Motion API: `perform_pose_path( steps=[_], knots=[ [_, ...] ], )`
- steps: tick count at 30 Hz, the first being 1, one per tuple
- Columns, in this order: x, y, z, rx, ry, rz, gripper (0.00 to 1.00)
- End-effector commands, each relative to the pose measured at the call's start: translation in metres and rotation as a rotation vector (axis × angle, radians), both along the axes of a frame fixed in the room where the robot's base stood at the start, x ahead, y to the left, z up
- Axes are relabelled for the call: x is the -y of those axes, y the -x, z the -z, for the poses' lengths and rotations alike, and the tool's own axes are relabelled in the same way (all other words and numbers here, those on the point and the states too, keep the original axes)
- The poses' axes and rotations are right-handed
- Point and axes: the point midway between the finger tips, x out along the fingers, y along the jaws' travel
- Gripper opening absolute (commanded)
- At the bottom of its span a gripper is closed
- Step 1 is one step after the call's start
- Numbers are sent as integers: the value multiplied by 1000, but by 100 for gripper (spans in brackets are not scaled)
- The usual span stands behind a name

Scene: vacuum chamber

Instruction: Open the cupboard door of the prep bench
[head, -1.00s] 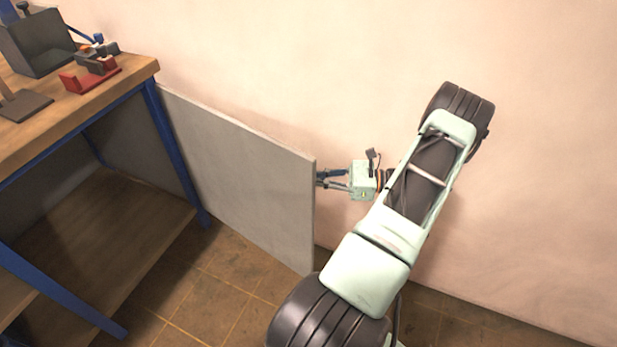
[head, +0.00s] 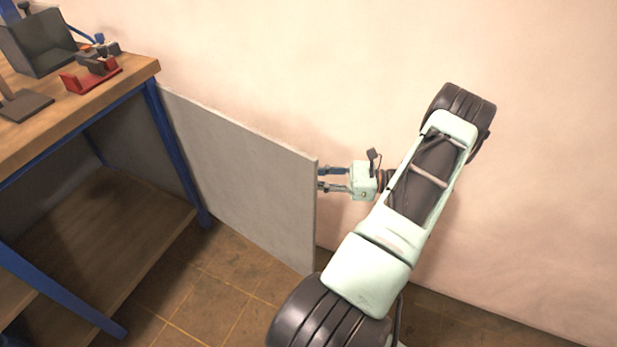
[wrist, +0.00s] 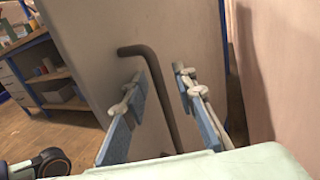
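The grey cupboard door (head: 245,185) of the prep bench (head: 75,110) stands swung wide open, out from the bench's right front leg towards the wall. My gripper (head: 321,179) is at the door's free edge, on the face turned away from the head camera. In the wrist view, a dark bent bar handle (wrist: 152,70) on the door runs between the two blue-padded fingers of my gripper (wrist: 158,82). The fingers are spread, with gaps to the handle on both sides. The handle is hidden in the head view.
The cupboard's wooden shelf (head: 100,240) is exposed and looks empty. A red fixture (head: 90,79) and a grey bin (head: 38,42) stand on the bench top. A plain wall (head: 545,190) is close behind my arm. Tiled floor (head: 215,305) lies clear before the door.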

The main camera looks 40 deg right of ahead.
Motion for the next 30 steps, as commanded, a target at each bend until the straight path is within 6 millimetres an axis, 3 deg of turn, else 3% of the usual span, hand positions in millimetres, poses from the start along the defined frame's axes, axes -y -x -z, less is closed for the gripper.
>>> perform_pose_path(
  steps=[5,18,27,30],
  knots=[
    [6,6,0,1,1,2,25],
    [48,52,0,0,0,1,25],
    [51,55,0,-1,-1,0,25],
    [51,55,-1,-1,1,-3,17]
  ],
)
